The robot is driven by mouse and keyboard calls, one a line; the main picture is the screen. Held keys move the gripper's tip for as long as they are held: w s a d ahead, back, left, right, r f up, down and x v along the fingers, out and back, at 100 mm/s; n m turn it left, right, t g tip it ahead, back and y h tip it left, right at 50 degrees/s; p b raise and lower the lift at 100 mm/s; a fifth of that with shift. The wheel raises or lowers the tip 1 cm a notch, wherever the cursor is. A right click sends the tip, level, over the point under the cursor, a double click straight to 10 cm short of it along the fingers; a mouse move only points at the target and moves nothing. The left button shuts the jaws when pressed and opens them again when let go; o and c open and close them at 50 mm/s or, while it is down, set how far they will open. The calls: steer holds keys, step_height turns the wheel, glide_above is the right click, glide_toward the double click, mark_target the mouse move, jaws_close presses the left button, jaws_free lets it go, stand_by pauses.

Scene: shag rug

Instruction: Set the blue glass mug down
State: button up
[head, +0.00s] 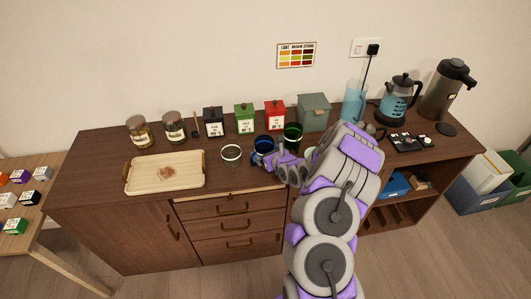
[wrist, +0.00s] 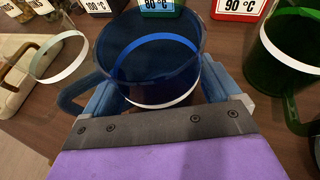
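The blue glass mug (head: 264,144) is over the brown sideboard top, between a clear glass and a green glass mug. It stands upright. In the wrist view the blue mug (wrist: 155,60) fills the upper middle, its handle on the left. My gripper (head: 270,157) is at the near side of the mug in the head view. In the wrist view my gripper (wrist: 160,95) has one finger on each side of the mug, both seeming to touch its wall. The mug's base is hidden, so I cannot tell whether it touches the top.
The clear glass (head: 231,153) is close on the left and the green glass mug (head: 293,136) close on the right. Black, green and red canisters (head: 244,119) stand behind. A wooden tray (head: 190,183) lies further left. Bare wood shows along the front edge.

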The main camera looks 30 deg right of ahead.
steer(key=shift+o, duration=0.7)
